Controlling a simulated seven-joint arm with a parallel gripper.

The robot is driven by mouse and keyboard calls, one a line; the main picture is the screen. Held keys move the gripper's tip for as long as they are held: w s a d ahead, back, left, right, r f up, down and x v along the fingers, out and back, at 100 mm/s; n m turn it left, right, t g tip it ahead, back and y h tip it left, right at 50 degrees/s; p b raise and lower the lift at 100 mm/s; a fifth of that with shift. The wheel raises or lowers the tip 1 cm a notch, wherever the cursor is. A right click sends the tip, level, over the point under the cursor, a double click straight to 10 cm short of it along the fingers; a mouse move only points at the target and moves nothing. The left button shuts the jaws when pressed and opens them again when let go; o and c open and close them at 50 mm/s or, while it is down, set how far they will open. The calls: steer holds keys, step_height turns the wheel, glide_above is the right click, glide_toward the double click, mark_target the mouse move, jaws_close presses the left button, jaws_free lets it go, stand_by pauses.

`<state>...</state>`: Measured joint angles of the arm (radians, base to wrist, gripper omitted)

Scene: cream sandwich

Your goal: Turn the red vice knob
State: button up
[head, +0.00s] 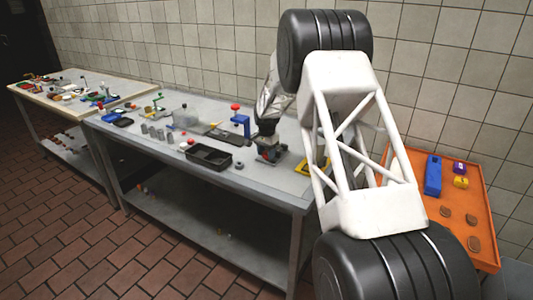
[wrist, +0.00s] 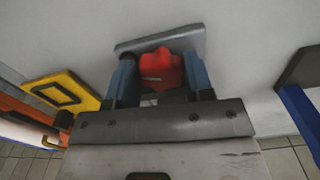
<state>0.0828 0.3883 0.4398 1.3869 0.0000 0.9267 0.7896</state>
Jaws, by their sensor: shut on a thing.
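The red vice knob (wrist: 161,66) is a lobed red piece in the upper middle of the wrist view. My gripper (wrist: 160,74) has one blue-grey finger on each side of it and is shut on it. A grey metal bar (wrist: 160,42), seemingly part of the vice, lies just behind the knob. In the head view my gripper (head: 267,143) points down at the small grey vice (head: 272,156) on the grey workbench (head: 258,189). The knob is mostly hidden there by my gripper.
A yellow frame (wrist: 62,90) lies left of the vice in the wrist view. A blue stand (head: 241,124) with a red top and a black tray (head: 209,157) are close by on the bench. An orange table (head: 455,192) stands at the right.

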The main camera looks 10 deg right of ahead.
mark_target(266, 153)
steer(key=shift+m, duration=0.9)
steer(key=o, duration=0.9)
steer(key=shift+r, duration=0.15)
steer(key=shift+r, duration=3.75)
steer(key=shift+r, duration=0.1)
